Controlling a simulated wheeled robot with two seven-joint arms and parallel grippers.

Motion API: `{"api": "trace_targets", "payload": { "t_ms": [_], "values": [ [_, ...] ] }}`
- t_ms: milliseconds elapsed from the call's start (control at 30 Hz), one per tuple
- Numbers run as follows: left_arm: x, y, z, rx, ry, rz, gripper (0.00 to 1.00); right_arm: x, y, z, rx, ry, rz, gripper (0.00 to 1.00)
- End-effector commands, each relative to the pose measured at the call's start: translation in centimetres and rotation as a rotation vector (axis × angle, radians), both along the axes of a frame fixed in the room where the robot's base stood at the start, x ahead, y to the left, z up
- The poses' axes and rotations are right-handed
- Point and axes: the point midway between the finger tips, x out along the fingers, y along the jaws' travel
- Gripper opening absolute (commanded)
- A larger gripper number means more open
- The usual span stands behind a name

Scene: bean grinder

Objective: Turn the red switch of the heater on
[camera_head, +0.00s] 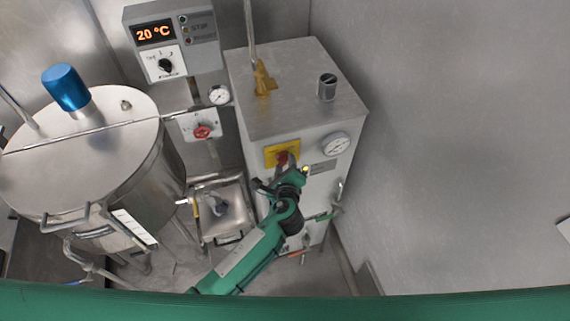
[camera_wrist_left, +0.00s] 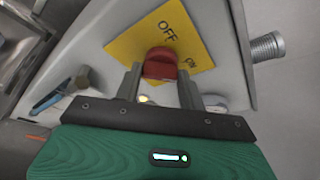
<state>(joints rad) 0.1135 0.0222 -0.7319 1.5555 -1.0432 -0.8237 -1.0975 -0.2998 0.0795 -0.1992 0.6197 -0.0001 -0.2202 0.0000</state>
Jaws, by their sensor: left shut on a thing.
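The heater (camera_head: 306,95) is a grey metal box right of centre in the head view. Its red switch (camera_wrist_left: 160,63) sits on a yellow plate (camera_wrist_left: 196,50) marked OFF and ON. In the head view the switch (camera_head: 283,158) is partly hidden by my gripper. My left gripper (camera_wrist_left: 160,76) is shut on the red switch, one finger on each side of it. In the head view my left gripper (camera_head: 281,170) reaches the heater's front. My right gripper is not in view.
A steel tank (camera_head: 85,150) with a blue motor (camera_head: 66,88) stands at left. A control box (camera_head: 172,40) reading 20 °C and a red wheel (camera_head: 202,132) are behind. A round gauge (camera_head: 336,145) is right of the switch. Bare wall fills the right.

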Motion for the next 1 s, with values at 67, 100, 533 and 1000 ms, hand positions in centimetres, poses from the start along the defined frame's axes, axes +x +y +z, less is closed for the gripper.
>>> {"api": "trace_targets", "payload": {
  "t_ms": [67, 100, 533, 1000],
  "values": [
    [-0.08, -0.02, -0.17, 0.008, 0.005, 0.000, 0.17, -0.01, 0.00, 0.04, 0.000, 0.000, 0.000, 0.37],
    [-0.08, -0.02, -0.17, 0.009, 0.006, 0.000, 0.17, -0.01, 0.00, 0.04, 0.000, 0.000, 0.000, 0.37],
    [-0.08, 0.00, -0.19, 0.011, 0.006, 0.000, 0.58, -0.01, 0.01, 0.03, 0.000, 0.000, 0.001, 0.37],
    [-1.01, -0.05, 0.02, 0.007, 0.003, -0.001, 0.62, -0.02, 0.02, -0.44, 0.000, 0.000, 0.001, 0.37]
  ]
}}
